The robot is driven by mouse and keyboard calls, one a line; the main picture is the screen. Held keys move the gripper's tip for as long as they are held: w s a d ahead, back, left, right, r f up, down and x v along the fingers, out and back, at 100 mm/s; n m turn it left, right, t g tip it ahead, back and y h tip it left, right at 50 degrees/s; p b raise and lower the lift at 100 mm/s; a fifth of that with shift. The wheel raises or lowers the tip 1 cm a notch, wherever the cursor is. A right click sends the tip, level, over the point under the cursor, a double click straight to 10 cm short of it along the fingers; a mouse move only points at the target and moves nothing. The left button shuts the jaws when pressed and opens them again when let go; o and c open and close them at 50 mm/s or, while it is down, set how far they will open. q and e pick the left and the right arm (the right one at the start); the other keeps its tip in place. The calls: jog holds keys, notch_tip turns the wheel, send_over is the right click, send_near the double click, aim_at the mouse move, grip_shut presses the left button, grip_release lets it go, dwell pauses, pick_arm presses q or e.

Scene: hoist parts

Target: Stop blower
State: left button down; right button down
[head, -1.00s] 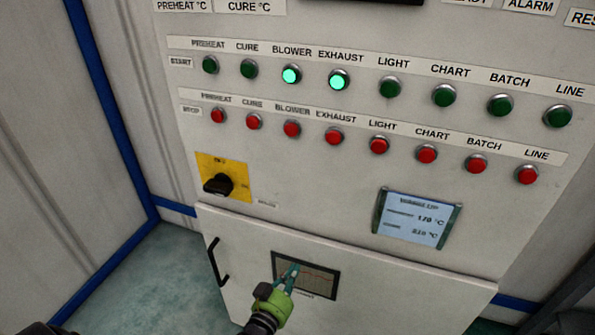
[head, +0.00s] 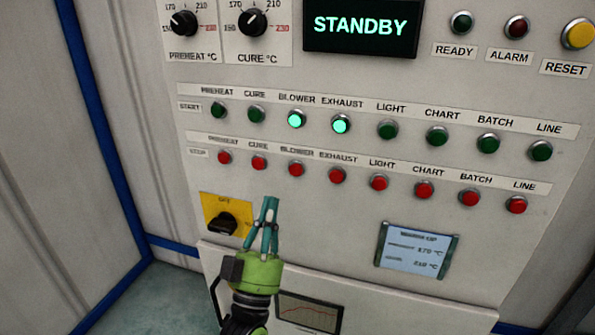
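The red blower stop button (head: 297,169) is in the STOP row, third from the left. The green blower start button (head: 296,119) is right above it and lit bright. My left gripper (head: 267,204) points up in front of the panel, below and a little left of the blower stop button and apart from it in the picture. Its teal fingers lie close together at the tips, with nothing seen between them. My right gripper is not in view.
The exhaust start button (head: 340,124) is also lit; its red stop button (head: 337,175) is close by on the right. The cure stop button (head: 259,162) is on the left. A black rotary switch (head: 223,223) sits left of my gripper. The display (head: 360,26) reads STANDBY.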

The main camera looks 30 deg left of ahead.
aim_at(296, 169)
pick_arm(q)
jog(key=shift+w, duration=0.15)
jog(key=shift+w+a+b, duration=0.35)
jog(key=shift+w+b, duration=0.05)
jog(key=shift+w, duration=1)
jog(key=shift+w+a+b, duration=0.35)
jog(key=shift+w, duration=1.1)
jog(key=shift+w+a+b, duration=0.35)
jog(key=shift+w+b, duration=0.05)
jog(key=shift+w, duration=1)
jog(key=shift+w+a, duration=0.1)
jog(key=shift+w, duration=0.3)
jog(key=shift+w, duration=0.4)
jog(key=shift+s, duration=0.85)
